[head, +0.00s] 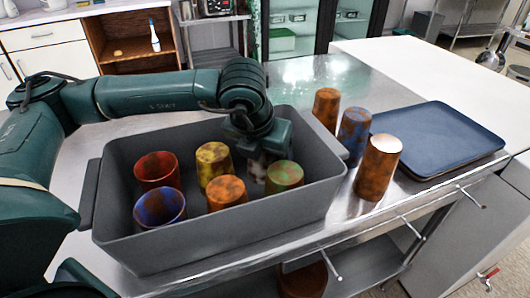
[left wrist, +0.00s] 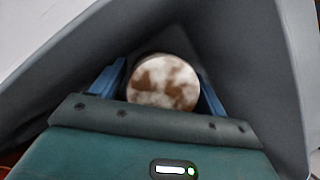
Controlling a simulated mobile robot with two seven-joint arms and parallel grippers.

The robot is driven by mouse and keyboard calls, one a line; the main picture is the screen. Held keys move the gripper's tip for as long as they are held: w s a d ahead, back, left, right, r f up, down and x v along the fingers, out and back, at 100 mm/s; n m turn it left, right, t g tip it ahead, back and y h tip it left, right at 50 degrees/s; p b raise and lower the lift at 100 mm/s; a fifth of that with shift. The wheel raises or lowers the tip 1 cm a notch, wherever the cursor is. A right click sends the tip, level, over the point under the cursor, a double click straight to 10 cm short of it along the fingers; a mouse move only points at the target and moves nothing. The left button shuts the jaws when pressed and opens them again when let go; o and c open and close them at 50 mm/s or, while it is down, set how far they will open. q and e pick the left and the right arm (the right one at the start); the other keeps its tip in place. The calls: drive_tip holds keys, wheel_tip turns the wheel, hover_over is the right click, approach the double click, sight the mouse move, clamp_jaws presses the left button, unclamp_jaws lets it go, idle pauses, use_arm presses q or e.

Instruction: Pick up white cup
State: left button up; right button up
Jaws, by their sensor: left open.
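The white cup with brown blotches (left wrist: 163,82) stands in a corner of the grey bin. In the head view the cup (head: 257,172) is mostly hidden behind my left gripper and a green cup. My left gripper (left wrist: 163,85) reaches down into the bin with its blue fingers open, one on each side of the white cup. I cannot tell whether the fingers touch it. In the head view the left gripper (head: 258,155) is at the bin's back right. My right gripper is not in view.
The grey bin (head: 215,245) also holds red (head: 157,170), blue (head: 160,207), yellow (head: 214,166), orange (head: 227,193) and green (head: 285,177) cups. Right of it stand three brown-patched cups (head: 378,170) and a blue tray (head: 440,138) on the metal counter.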

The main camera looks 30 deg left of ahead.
use_arm(q)
drive_tip(key=shift+c, duration=0.4)
drive_tip(key=c, duration=0.7)
drive_tip(key=shift+o, duration=0.2)
